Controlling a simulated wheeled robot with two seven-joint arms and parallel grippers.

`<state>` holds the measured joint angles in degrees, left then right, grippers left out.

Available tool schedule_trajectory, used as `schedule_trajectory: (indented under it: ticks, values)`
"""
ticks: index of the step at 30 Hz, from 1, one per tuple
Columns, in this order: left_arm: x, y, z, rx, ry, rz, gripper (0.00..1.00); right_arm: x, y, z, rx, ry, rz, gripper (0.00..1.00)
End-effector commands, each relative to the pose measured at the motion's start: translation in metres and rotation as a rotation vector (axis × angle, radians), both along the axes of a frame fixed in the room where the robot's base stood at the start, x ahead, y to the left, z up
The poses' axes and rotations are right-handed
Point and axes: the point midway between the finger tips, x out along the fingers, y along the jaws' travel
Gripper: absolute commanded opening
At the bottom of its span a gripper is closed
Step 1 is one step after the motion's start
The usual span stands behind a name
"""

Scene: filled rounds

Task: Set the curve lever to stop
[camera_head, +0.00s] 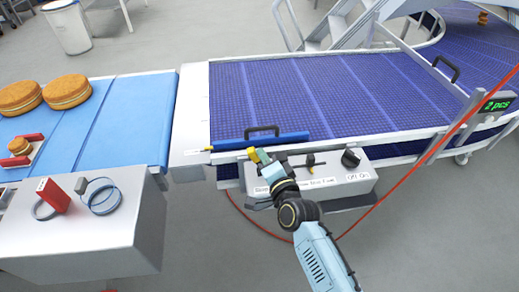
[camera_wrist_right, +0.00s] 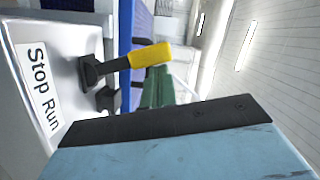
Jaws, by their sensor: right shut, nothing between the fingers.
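A grey control box (camera_head: 345,186) is mounted on the front side of the purple conveyor. A lever with a yellow handle (camera_wrist_right: 150,54) and black base stands on it beside a "Stop Run" label (camera_wrist_right: 40,88). The handle leans towards the Stop end; in the head view its yellow tip (camera_head: 252,154) points up and left. My right gripper (camera_head: 266,160) is at this lever, shut and empty; its green fingers (camera_wrist_right: 158,90) show just beside the handle. Contact cannot be told. A second lever (camera_head: 312,161) stands further right. Which lever is the curve one is not legible. My left gripper is not in view.
A black knob (camera_head: 350,158) sits at the box's right end. A blue bar (camera_head: 270,141) lies along the conveyor's front edge. A display (camera_head: 497,104) reads "2 pcs". A blue belt (camera_head: 125,120) with round cakes is at left. A red cable hangs below the box.

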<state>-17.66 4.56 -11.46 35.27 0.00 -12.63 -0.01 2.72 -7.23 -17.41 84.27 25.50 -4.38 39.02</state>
Motion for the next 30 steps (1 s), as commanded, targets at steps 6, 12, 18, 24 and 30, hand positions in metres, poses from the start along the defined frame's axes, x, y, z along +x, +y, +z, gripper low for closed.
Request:
schedule_trajectory:
  ticks: [6, 12, 18, 24, 30]
  values:
    - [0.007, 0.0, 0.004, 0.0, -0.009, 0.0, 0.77, -0.001, 0.0, -0.001, 0.003, 0.003, -0.008, 0.0]
    - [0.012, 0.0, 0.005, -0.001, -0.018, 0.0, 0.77, -0.001, 0.001, -0.002, 0.004, 0.002, -0.008, 0.0]
    - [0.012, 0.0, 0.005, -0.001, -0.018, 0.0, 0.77, -0.001, 0.001, -0.001, 0.004, 0.002, -0.007, 0.0]
    - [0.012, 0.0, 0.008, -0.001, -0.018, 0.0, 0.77, -0.005, 0.0, 0.0, 0.003, 0.004, -0.005, 0.0]
    - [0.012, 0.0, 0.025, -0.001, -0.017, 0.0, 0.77, -0.027, -0.009, 0.005, 0.0, 0.004, -0.001, 0.0]
